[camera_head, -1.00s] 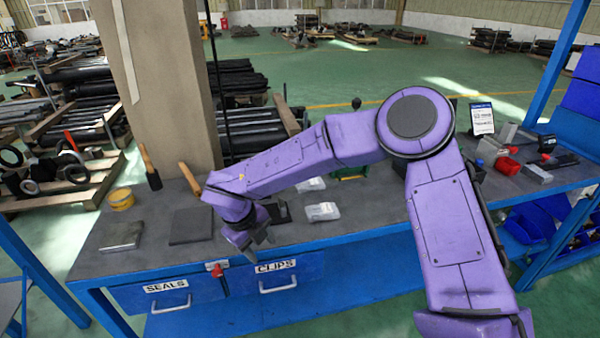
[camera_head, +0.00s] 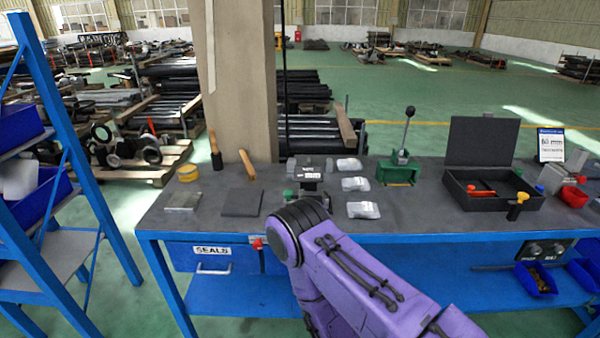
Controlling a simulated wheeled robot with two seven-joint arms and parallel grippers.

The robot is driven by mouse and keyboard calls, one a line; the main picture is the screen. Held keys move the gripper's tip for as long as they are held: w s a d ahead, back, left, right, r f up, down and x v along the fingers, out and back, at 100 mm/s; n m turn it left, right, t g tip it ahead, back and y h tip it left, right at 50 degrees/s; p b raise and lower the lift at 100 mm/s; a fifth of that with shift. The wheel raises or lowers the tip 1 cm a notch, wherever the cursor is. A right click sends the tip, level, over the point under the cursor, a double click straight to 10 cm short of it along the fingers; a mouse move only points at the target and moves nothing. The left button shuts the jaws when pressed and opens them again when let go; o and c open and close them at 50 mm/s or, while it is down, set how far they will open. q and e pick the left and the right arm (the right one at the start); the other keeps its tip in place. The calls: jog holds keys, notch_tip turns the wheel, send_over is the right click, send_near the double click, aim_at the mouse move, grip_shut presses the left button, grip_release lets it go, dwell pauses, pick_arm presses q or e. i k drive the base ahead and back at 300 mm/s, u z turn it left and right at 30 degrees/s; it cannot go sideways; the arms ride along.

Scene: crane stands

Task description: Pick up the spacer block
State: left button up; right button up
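No thing here is plainly marked as the spacer block. A flat silver-grey metal block (camera_head: 183,201) lies at the left front of the workbench (camera_head: 232,223), left of a dark flat pad (camera_head: 242,203); I cannot tell whether it is the spacer block. My purple right arm rises from the bottom edge and ends at a dark round joint in front of the bench's middle. A dark item with a white label (camera_head: 309,172) stands behind the joint, partly hidden.
Clear packets (camera_head: 363,210) lie right of my arm. A green-based lever tool (camera_head: 398,171) and an open black case (camera_head: 490,201) stand farther right. A yellow tin (camera_head: 188,173) and wooden-handled tools (camera_head: 247,165) are at the back left. A blue rack (camera_head: 72,135) borders the left.

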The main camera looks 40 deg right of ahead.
aim_at(291, 162)
jog(key=u, duration=0.75)
jog(key=i, duration=0.25)
jog(key=z, duration=1.6)
jog(key=i, duration=0.85)
jog(key=z, duration=1)
